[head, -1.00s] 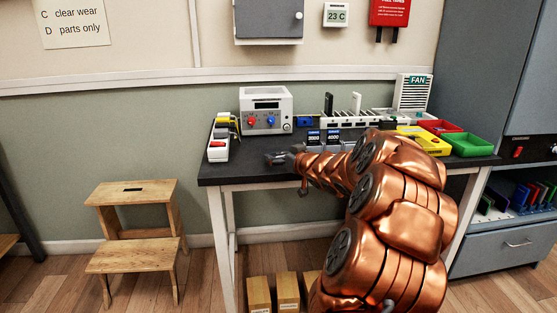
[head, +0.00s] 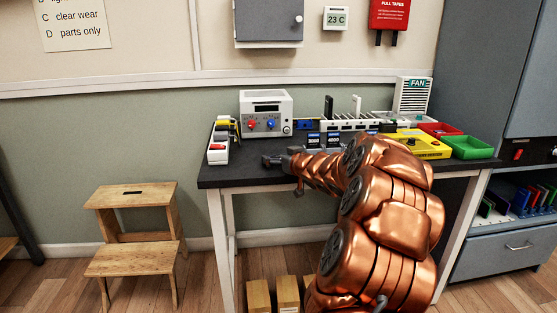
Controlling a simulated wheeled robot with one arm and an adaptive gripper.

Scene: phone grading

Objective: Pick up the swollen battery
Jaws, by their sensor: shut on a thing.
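My copper arm reaches over the dark bench (head: 225,174) from the lower right. My gripper (head: 268,161) is low over the bench's left front part, pointing left. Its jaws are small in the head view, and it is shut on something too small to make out. I cannot tell a swollen battery apart from the dark fingers. Two small dark cards or packs labelled 3000 and 4000 (head: 323,140) stand just behind the wrist.
A white power supply (head: 266,113) stands at the back left, with a white bin strip (head: 218,150) beside it. A slotted rack, a yellow device (head: 418,144), a red tray (head: 440,129) and a green tray (head: 468,147) are at the right. A wooden step stool (head: 131,210) stands left of the bench.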

